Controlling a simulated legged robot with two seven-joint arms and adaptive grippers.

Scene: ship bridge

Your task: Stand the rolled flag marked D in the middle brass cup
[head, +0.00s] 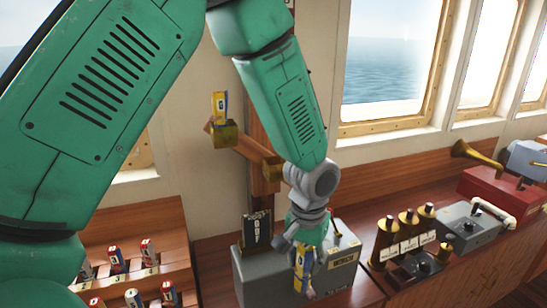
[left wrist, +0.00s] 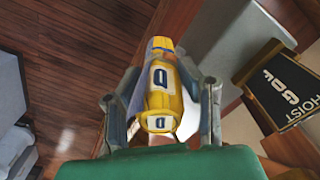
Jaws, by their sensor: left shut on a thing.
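The rolled flag marked D (head: 302,271), yellow with blue parts and a white label, hangs below my left gripper (head: 306,250). In the left wrist view the flag (left wrist: 160,92) sits between the two fingers of the left gripper (left wrist: 162,105), which is shut on it. A wooden bar (head: 249,148) on the wall carries brass cups. The upper left cup (head: 223,135) holds a yellow and blue rolled flag (head: 220,104). Another brass cup (head: 272,169) looks empty, up and left of my gripper. My arm hides the bar's lower right end. My right gripper is not in view.
A grey box (head: 252,279) with a black sign (head: 257,230) stands behind the gripper. The sign (left wrist: 277,82) reads HOIST in the wrist view. A wooden rack (head: 130,255) with several flags is at lower left. Brass-topped levers (head: 408,225) stand on the console at right.

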